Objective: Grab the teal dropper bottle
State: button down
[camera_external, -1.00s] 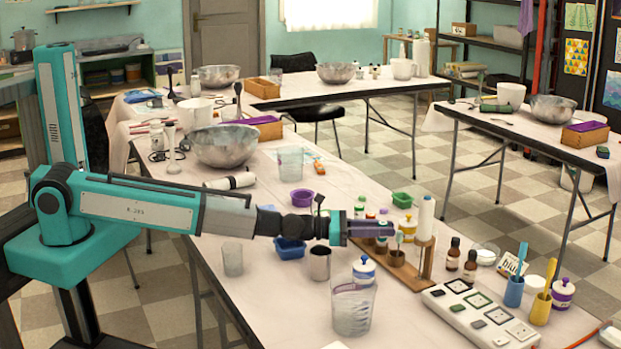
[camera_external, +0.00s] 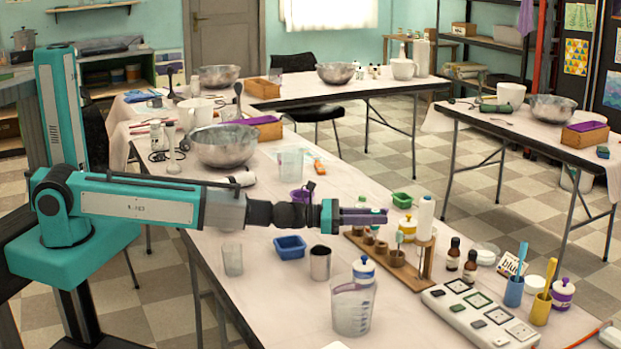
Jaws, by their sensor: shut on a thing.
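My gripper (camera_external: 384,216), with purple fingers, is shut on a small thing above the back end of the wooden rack. The fingers hide most of it, so I cannot tell its colour or whether it is the teal dropper bottle. The wooden rack (camera_external: 409,275) holds several small brown cups.
A clear beaker (camera_external: 352,308), a white jar with a blue lid (camera_external: 364,270), a metal cup (camera_external: 320,263) and a blue tray (camera_external: 290,247) stand in front. Two brown bottles (camera_external: 470,266) and a white switch panel (camera_external: 478,318) lie to the right.

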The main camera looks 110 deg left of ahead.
jog(key=d+r+p+v, duration=0.1)
jog(key=v, duration=0.7)
jog(key=shift+d, duration=0.2)
jog(key=p, duration=0.4)
jog(key=shift+s+d, duration=0.25)
jog(key=shift+s, duration=0.1)
jog(key=s+p, duration=0.1)
jog(key=p, duration=0.4)
jog(key=shift+d+r+p, duration=0.15)
jog(key=shift+p, duration=0.15)
jog(key=shift+p+v, duration=1.7)
jog(key=shift+p, duration=0.6)
